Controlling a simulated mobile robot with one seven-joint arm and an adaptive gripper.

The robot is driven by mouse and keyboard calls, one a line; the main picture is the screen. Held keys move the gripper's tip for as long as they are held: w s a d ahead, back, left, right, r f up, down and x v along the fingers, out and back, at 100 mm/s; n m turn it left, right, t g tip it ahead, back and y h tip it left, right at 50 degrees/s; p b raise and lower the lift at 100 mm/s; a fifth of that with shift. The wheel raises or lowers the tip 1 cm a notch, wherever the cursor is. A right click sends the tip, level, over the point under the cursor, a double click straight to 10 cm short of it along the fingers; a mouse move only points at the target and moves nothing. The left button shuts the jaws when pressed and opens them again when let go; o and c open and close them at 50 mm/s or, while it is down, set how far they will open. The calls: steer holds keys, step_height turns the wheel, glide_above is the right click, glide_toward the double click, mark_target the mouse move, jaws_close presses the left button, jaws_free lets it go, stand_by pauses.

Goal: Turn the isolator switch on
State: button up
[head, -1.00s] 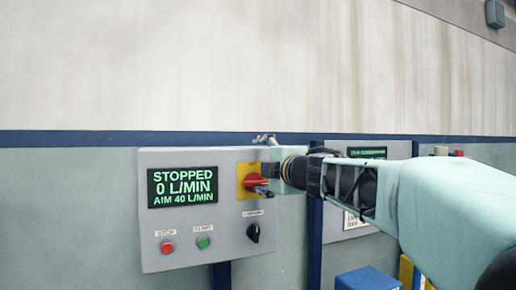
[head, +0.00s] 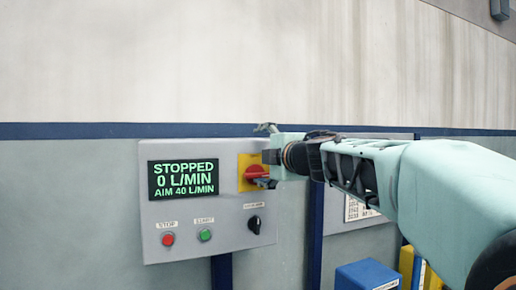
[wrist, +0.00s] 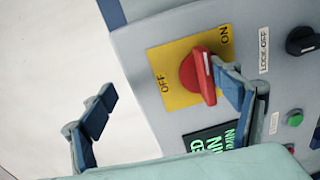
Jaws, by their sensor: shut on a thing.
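The isolator switch has a red rotary handle (wrist: 197,76) on a yellow plate (wrist: 172,92) marked OFF and ON. It also shows on the grey control panel in the head view (head: 254,172), partly covered by my gripper. My gripper (head: 268,168) reaches in from the right and is shut on the red handle. In the wrist view my gripper (wrist: 165,108) has one finger against the handle's right side, while the other shows farther left. I cannot tell exactly which mark the handle points to. The display (head: 183,179) reads STOPPED, 0 L/MIN, AIM 40 L/MIN.
Below the display are a red stop button (head: 168,239) and a green start button (head: 205,235). A black knob (head: 254,224) sits below the isolator. Another panel stands to the right, behind my arm. A blue box (head: 367,276) is low at the right.

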steer(key=shift+s+d+r+t, duration=0.2)
steer(key=shift+s+r, duration=0.15)
steer(key=shift+r, duration=0.25)
steer(key=shift+s+d+r+t, duration=0.1)
steer(key=shift+s+d+r, duration=0.15)
steer(key=shift+r, duration=0.3)
steer(key=c, duration=0.3)
steer(key=shift+s+d, duration=0.2)
steer(key=shift+s, duration=0.35)
steer(key=shift+c, duration=0.7)
steer(key=shift+v, duration=1.05)
steer(key=shift+c, duration=1.3)
steer(key=s, duration=0.2)
steer(key=s+d+r, duration=0.1)
steer(key=shift+s+r, duration=0.1)
steer(key=shift+s, duration=0.1)
steer(key=c, duration=0.3)
steer(key=shift+f+p+v, duration=0.2)
steer(key=shift+p+v, duration=0.05)
steer(key=shift+v, duration=0.6)
steer(key=shift+f+p+v, duration=0.15)
steer(key=shift+p+v, duration=0.05)
steer(key=shift+v, duration=0.65)
steer(key=shift+f+p+v, duration=0.2)
steer(key=shift+p+v, duration=0.05)
steer(key=shift+v, duration=0.6)
steer(key=shift+a, duration=0.15)
